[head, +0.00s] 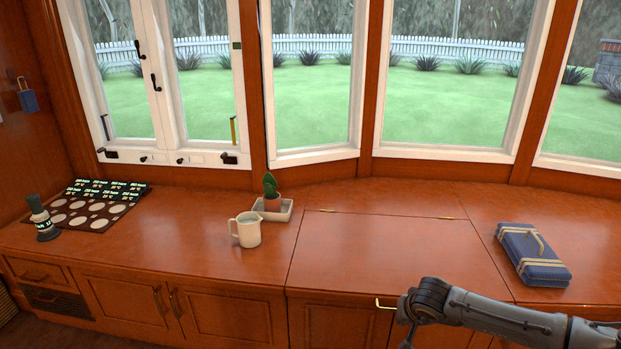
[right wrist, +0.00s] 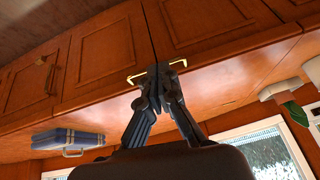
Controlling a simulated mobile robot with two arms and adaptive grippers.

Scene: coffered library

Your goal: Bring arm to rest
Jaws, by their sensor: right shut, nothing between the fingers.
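My right arm (head: 490,312) reaches in from the lower right of the head view, in front of the counter. In the right wrist view my right gripper (right wrist: 163,82) is shut and empty. Its fingertips lie over the middle of a brass handle (right wrist: 142,74) at the counter's front edge. I cannot tell whether they touch it. The same handle (head: 384,304) shows in the head view, just left of the arm's end. My left gripper is not in view.
A closed lid panel (head: 390,245) lies flush in the wooden counter. A blue case (head: 532,255) is on its right. A cream jug (head: 249,231), a potted plant (head: 271,192) on a tray, a dark patterned mat (head: 95,208) and a dark-topped stamp-like object (head: 40,215) are on its left.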

